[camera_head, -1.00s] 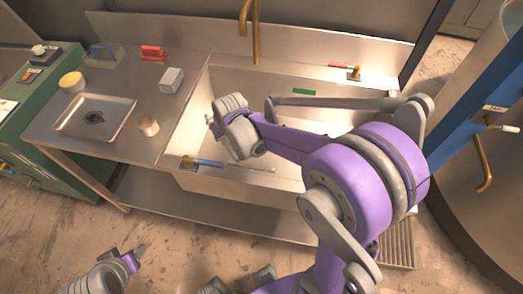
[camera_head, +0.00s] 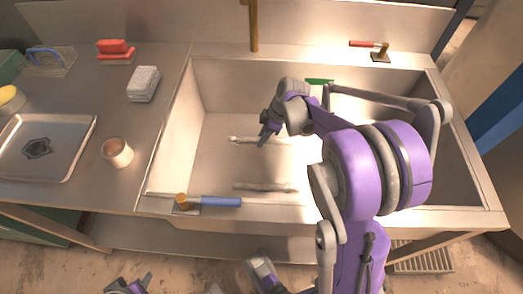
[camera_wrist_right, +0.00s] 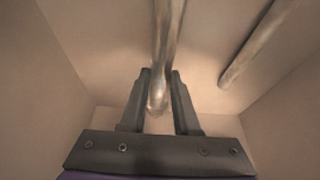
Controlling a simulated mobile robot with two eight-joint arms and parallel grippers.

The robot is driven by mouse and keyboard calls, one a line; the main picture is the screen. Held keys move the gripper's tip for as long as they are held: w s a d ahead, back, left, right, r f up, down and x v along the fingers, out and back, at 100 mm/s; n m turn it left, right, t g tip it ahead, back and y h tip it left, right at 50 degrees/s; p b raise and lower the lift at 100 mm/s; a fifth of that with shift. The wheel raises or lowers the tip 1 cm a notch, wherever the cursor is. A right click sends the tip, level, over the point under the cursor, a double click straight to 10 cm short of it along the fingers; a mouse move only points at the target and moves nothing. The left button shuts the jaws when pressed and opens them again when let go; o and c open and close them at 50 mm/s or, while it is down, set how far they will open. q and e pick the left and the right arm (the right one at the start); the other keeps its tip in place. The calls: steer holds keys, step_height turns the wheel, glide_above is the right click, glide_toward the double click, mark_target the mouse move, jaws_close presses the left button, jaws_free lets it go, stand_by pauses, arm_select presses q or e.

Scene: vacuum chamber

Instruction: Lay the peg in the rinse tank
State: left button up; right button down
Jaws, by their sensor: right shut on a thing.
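The rinse tank (camera_head: 215,160) is the large pale basin in the middle of the head view. My right gripper (camera_head: 267,138) reaches low into it. In the right wrist view my right gripper (camera_wrist_right: 160,95) is shut on a slim metallic peg (camera_wrist_right: 165,45). The peg (camera_head: 243,139) lies crosswise in the head view, low over or on the tank floor; contact with the floor cannot be told. A second, similar rod (camera_head: 262,187) lies near the tank's front wall and shows at the right in the wrist view (camera_wrist_right: 255,50). My left gripper (camera_head: 135,286) is partly cut off at the bottom edge.
A brass tap (camera_head: 253,30) stands behind the tank. A blue-handled tool (camera_head: 215,201) lies on the front rim, a red-handled one (camera_head: 365,44) on the back rim. A green item (camera_head: 320,81) is at the back wall. A tray (camera_head: 70,155) and cup (camera_head: 117,152) stand left.

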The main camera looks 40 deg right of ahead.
mark_target(262, 152)
steer(key=shift+f+b, duration=0.6)
steer(key=shift+f, duration=2.15)
steer(key=shift+f, duration=0.2)
steer(key=c, duration=0.6)
jaws_free()
steer(key=shift+c, duration=0.2)
steer(key=shift+r, duration=0.1)
steer(key=shift+r, duration=0.5)
steer(key=p+v, duration=0.3)
steer(key=v, duration=0.8)
steer(key=shift+s+d+r, duration=0.1)
